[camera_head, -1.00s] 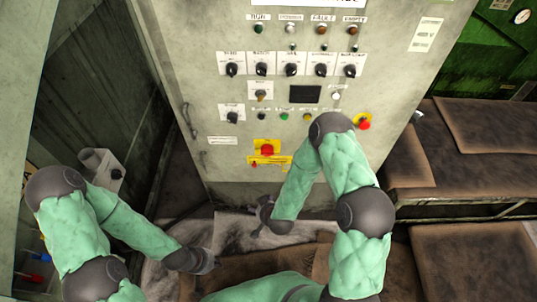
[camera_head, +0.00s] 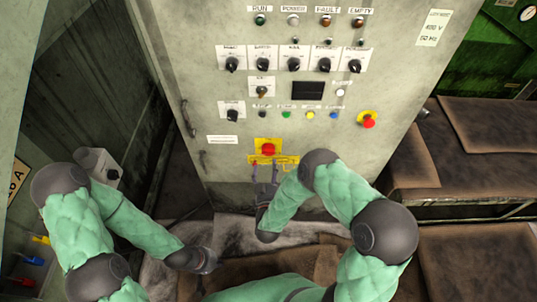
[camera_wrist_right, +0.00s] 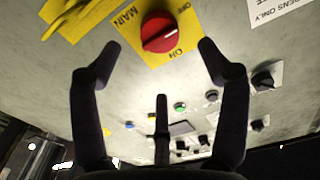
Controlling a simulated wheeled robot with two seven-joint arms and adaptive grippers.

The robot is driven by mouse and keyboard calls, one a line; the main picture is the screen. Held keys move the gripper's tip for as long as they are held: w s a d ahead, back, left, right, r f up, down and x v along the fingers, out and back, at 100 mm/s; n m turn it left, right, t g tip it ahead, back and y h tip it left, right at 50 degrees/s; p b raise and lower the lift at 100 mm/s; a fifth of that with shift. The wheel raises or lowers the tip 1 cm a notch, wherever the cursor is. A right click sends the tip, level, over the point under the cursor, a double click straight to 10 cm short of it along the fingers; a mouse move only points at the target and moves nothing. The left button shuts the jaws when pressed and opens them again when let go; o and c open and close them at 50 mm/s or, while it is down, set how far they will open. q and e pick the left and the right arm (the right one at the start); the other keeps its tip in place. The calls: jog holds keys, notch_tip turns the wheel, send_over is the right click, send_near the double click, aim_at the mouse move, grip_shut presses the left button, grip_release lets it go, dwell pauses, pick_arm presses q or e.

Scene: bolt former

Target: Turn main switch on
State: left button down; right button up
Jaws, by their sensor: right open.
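The main switch (camera_head: 268,150) is a red rotary knob on a yellow plate, low on the grey cabinet front. In the right wrist view the knob (camera_wrist_right: 158,32) carries a white mark, with the words MAIN, OFF and ON around it. The mark points sideways to the right; I cannot tell which setting it stands at. My right gripper (camera_head: 265,168) is just below the switch, pointing up at it.
A red button on yellow (camera_head: 368,120) is at the right of the panel. Black selector knobs, small buttons and a dark display (camera_head: 307,90) lie above. Brown padded benches (camera_head: 480,185) stand at right.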

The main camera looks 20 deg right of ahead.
aim_at(268, 154)
jog(key=b+x, duration=0.2)
jog(key=x, duration=0.6)
jog(key=c, duration=1.2)
